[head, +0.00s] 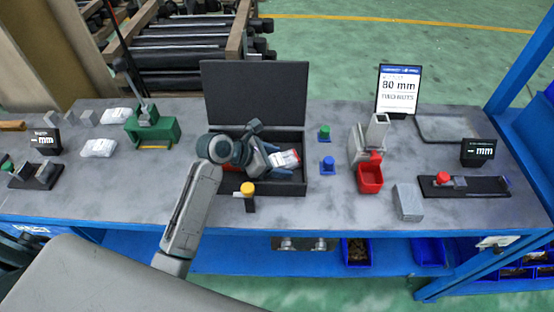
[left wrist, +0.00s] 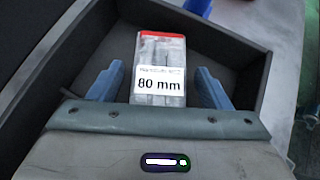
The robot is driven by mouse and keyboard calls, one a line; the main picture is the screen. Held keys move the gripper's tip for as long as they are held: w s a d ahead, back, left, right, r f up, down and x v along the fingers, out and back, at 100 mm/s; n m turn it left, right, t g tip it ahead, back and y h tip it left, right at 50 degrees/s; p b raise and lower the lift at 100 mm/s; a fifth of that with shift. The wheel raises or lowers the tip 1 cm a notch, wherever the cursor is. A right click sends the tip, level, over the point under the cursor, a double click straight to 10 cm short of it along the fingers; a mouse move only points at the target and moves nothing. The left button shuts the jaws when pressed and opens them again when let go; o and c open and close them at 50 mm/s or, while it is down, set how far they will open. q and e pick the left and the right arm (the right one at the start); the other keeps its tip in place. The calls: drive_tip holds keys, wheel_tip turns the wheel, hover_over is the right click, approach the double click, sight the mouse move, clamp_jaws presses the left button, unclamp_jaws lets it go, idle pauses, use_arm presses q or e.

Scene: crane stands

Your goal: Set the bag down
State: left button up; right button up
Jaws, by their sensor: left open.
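The bag (left wrist: 160,75) is a clear packet with a red top strip and a white label reading "80 mm". It lies inside the black open box (head: 293,189), and it also shows in the head view (head: 287,158). My left gripper (head: 277,160) is inside the box over the bag. In the left wrist view its two blue fingers (left wrist: 160,88) stand apart on either side of the bag, with gaps between. The bag's near end is hidden by the gripper body. My right gripper is not in either view.
The box's lid (head: 240,92) stands upright at the back. A yellow button (head: 247,188) is in front of the box. Green (head: 324,132) and blue (head: 328,164) buttons and a red bin (head: 370,175) stand to the right. Two other bags (head: 98,148) lie at the left.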

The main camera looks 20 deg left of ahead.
use_arm(q)
drive_tip(key=shift+a+r, duration=0.1)
drive_tip(key=shift+r, duration=0.05)
drive_tip(key=b+v, duration=0.1)
drive_tip(key=v, duration=1)
drive_tip(key=shift+s+a+r, duration=0.2)
drive_tip(key=shift+s, duration=0.1)
